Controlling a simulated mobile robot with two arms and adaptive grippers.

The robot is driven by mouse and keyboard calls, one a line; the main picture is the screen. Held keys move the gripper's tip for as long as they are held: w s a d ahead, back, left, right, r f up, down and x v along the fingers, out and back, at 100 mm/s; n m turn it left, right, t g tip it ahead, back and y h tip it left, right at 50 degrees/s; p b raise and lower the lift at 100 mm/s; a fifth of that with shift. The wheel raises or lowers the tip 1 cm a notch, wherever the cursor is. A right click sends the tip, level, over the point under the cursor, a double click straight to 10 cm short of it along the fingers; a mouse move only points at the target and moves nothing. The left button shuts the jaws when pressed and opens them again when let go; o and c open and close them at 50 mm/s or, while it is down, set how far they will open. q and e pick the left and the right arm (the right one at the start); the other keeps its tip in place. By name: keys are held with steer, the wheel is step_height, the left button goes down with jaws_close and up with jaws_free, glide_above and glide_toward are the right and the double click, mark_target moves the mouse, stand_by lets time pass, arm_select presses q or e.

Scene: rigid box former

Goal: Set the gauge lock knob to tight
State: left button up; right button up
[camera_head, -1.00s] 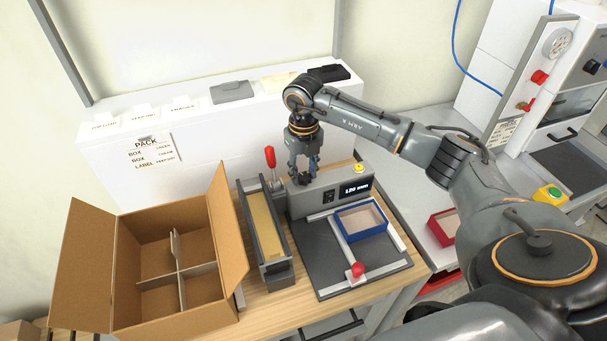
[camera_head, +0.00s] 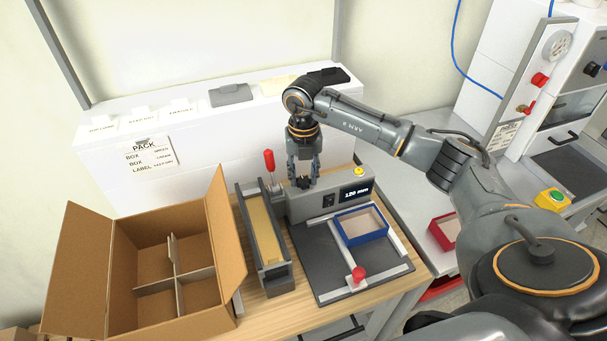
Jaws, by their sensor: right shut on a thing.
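The gauge unit (camera_head: 330,202) is a grey block with a display reading 120 mm, at the back of a dark plate (camera_head: 325,262). My right gripper (camera_head: 303,183) points down at the left top of this unit, its fingers closed around a small dark knob (camera_head: 304,182), mostly hidden between them. I cannot tell which way the knob is turned. A red knob (camera_head: 359,273) stands on the slide at the front of the plate. My left gripper is not in view.
A blue-rimmed tray (camera_head: 362,226) lies on the plate. A long channel (camera_head: 264,240) with a red-handled lever (camera_head: 269,162) stands to its left. An open divided carton (camera_head: 170,270) is at the left. A yellow button (camera_head: 359,171) tops the unit.

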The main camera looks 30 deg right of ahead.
mark_target(304, 179)
steer(key=o, duration=1.2)
steer(key=shift+c, duration=0.2)
step_height(304, 179, up, 12)
